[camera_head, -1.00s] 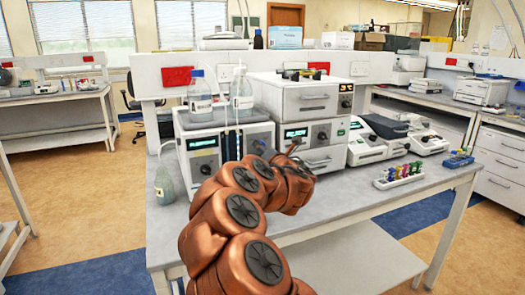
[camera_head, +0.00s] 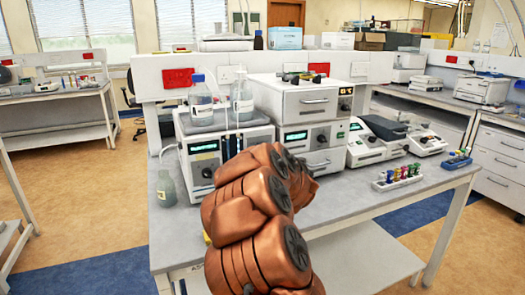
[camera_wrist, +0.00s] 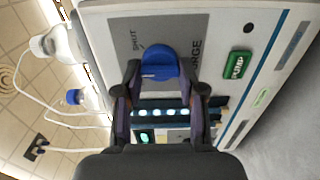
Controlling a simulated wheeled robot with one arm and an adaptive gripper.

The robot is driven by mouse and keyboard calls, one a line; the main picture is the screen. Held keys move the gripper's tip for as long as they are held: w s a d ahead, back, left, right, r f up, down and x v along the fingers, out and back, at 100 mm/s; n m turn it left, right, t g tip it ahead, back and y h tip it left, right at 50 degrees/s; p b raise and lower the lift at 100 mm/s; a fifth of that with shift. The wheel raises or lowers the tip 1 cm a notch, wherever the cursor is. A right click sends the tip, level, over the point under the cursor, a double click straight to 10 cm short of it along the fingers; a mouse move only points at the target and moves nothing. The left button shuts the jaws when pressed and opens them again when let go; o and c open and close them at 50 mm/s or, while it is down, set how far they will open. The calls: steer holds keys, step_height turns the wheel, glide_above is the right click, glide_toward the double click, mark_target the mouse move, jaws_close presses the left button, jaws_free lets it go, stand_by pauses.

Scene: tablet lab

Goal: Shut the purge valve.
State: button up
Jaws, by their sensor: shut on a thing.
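The purge valve is a blue knob (camera_wrist: 160,62) on a grey panel in the wrist view, with the words SHUT and PURGE printed beside it. My gripper (camera_wrist: 161,74) has its two dark fingers on either side of the knob and is shut on it. The knob's exact pointing is hard to read. In the head view the pump unit (camera_head: 206,150) stands on the bench, with lit green displays. My copper arm covers the right part of its front, and the knob and gripper are hidden there.
A green PUMP button (camera_wrist: 237,65) sits right of the knob. Bottles (camera_head: 201,101) with tubes stand on top of the unit, and another bottle (camera_head: 166,188) stands left of it. A vial rack (camera_head: 397,178) is farther right on the bench (camera_head: 350,205).

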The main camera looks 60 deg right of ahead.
steer(key=shift+m+p, duration=1.65)
steer(key=shift+m, duration=2.95)
steer(key=o, duration=1.1)
steer(key=shift+r, duration=0.1)
steer(key=shift+o, duration=0.2)
steer(key=v, duration=1.2)
